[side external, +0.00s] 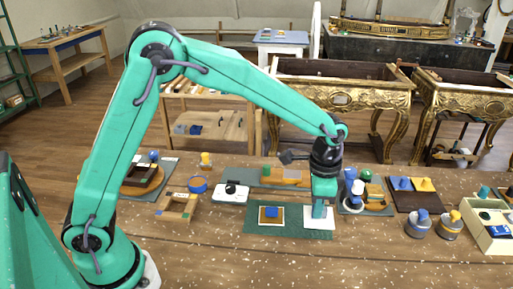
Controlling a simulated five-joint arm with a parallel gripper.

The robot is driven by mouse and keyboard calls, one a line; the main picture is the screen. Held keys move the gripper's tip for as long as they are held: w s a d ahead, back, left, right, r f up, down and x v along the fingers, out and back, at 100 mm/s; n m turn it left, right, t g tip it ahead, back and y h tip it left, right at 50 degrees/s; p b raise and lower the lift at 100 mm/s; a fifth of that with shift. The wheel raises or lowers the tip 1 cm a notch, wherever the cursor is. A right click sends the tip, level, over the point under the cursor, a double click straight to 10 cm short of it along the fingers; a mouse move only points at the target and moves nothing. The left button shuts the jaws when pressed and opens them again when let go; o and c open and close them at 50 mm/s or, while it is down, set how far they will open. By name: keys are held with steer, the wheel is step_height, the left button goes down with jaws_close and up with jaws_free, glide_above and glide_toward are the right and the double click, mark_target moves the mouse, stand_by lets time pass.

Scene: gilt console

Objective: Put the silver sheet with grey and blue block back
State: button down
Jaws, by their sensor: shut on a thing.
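My gripper (320,211) points down at the right end of a dark green mat (290,232). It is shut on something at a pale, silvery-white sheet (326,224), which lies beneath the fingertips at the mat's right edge. The fingers hide whatever block stands on this sheet, so I cannot tell its colours. A second pale sheet (262,223) lies on the mat to the left, apart from my gripper. It bears a brown piece with a small blue block (271,212) on top.
Behind the mat lies a grey-green board with tan blocks (284,174). A white device (231,191) and a wooden tray (178,207) stand to the left. The front of the table is clear.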

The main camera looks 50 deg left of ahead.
mark_target(311, 207)
steer(key=w+a+f, duration=0.2)
steer(key=a, duration=0.1)
steer(key=w+a+f, duration=0.3)
steer(key=shift+w, duration=0.35)
steer(key=shift+f, duration=2)
steer(key=shift+f, duration=0.1)
steer(key=c, duration=1.4)
jaws_free()
steer(key=shift+c, duration=0.2)
step_height(311, 207, up, 12)
